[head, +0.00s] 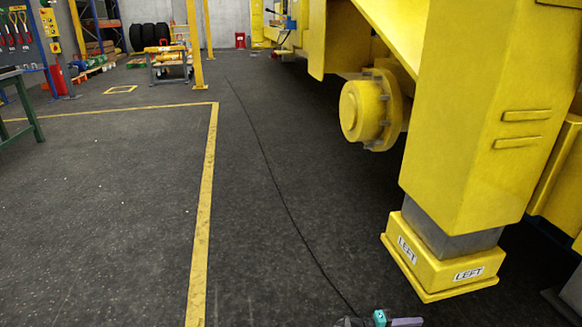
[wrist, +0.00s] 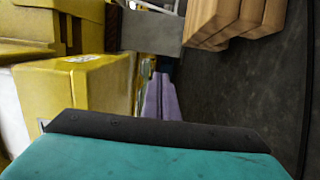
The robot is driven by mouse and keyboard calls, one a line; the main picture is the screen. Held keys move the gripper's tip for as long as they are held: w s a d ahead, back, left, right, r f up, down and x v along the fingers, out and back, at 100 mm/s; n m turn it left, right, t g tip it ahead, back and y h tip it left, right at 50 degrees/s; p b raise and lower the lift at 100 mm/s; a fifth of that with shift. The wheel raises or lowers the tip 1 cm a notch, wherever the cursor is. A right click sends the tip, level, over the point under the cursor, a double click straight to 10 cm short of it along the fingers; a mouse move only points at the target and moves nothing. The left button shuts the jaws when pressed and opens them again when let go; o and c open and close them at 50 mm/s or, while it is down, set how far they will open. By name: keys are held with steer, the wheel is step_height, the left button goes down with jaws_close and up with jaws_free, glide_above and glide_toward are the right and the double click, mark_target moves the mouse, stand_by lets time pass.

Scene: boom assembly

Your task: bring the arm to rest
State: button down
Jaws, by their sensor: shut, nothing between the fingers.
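My gripper (wrist: 155,128) fills the bottom of the wrist view as a teal body with a dark front edge. It is shut with nothing in it. In the head view, only small teal and purple parts of my arm (head: 380,319) show at the bottom edge, low and to the left of the yellow foot marked LEFT (head: 442,262). The rest of my arm is out of sight.
A large yellow machine (head: 480,110) with a round hub (head: 367,110) stands on the right. A dark cable (head: 275,185) and a yellow floor line (head: 207,200) run along the floor. The floor at left is mostly clear. The wrist view shows yellow blocks (wrist: 95,85) and brown wooden pieces (wrist: 235,20).

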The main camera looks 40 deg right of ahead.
steer(key=w+a+r+n+t+p, duration=0.2)
steer(key=w+a+r+p, duration=0.4)
steer(key=w+a+p, duration=0.15)
steer(key=w+a+r+n+t+p, duration=0.1)
steer(key=w+a+r+t+p, duration=0.2)
steer(key=w+a+r+p, duration=0.5)
steer(key=w+a+r+n+t+y+p, duration=0.1)
steer(key=w+a+y+p, duration=0.1)
steer(key=a+p, duration=0.4)
steer(key=w+a+r+n+y+p, duration=0.1)
steer(key=w+a+r+p, duration=0.15)
steer(key=a, duration=0.45)
steer(key=s+a+y+p, duration=0.2)
steer(key=a+y, duration=0.1)
steer(key=a, duration=0.7)
steer(key=s+a+n+y+p, duration=0.1)
steer(key=s+a+y+p, duration=0.1)
steer(key=a, duration=0.8)
steer(key=s+a+n+y+p, duration=0.1)
steer(key=s+a+y+p, duration=0.2)
steer(key=a+y, duration=0.3)
steer(key=a+p, duration=0.1)
steer(key=a, duration=0.3)
steer(key=shift+a+r+g, duration=0.15)
steer(key=shift+r+g, duration=0.15)
steer(key=shift+r, duration=0.05)
